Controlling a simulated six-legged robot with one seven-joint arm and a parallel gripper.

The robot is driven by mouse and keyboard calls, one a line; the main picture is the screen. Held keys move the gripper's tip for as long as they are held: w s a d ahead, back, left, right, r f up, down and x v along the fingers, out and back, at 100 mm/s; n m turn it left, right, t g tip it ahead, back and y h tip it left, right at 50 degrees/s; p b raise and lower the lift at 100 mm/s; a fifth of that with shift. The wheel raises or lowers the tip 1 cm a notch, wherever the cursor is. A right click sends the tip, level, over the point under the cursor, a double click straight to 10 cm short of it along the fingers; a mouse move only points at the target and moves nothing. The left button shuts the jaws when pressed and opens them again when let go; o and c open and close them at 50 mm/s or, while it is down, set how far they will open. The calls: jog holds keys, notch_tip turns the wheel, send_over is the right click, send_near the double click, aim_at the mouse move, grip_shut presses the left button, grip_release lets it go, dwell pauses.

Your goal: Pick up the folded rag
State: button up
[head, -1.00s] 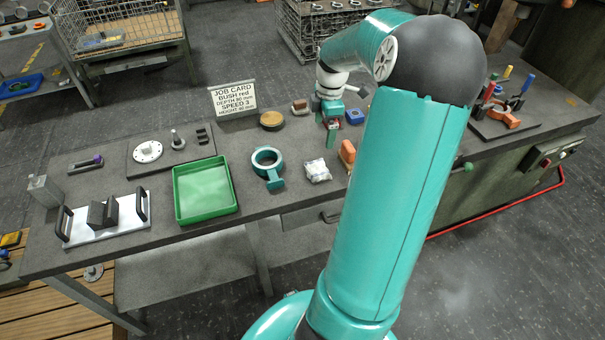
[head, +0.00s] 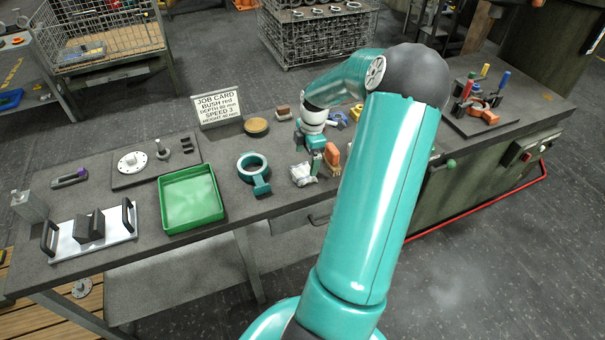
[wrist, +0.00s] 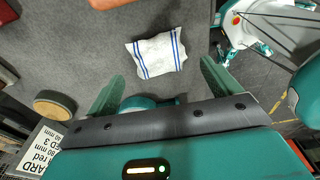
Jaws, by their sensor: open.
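The folded rag (wrist: 157,54) is white with blue stripes and lies flat on the grey bench top in the wrist view. In the head view the rag (head: 302,175) is a small pale bundle near the bench's front edge, partly behind my gripper. My gripper (wrist: 161,70) is open and empty, its two green fingers spread on either side of the rag's lower edge in the picture. In the head view my gripper (head: 315,165) is just above the rag. I cannot tell the exact height between them.
A teal ring casting (head: 252,170) lies left of the rag, and an orange block (head: 332,158) is close on its right. A round wooden disc (head: 257,127) and the job card (head: 216,107) are farther back. A green tray (head: 191,199) stands left.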

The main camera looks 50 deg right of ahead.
aim_at(303, 171)
jog(key=f, duration=0.4)
jog(key=shift+w+a+f, duration=0.35)
jog(key=shift+f, duration=0.05)
jog(key=shift+c, duration=0.2)
jog(key=c, duration=1)
jog(key=shift+r, duration=0.15)
jog(key=shift+c, duration=0.2)
jog(key=shift+r, duration=0.65)
jog(key=s+a+r, duration=0.8)
jog(key=s+r, duration=0.3)
jog(key=shift+a+r, duration=0.25)
jog(key=shift+a, duration=0.05)
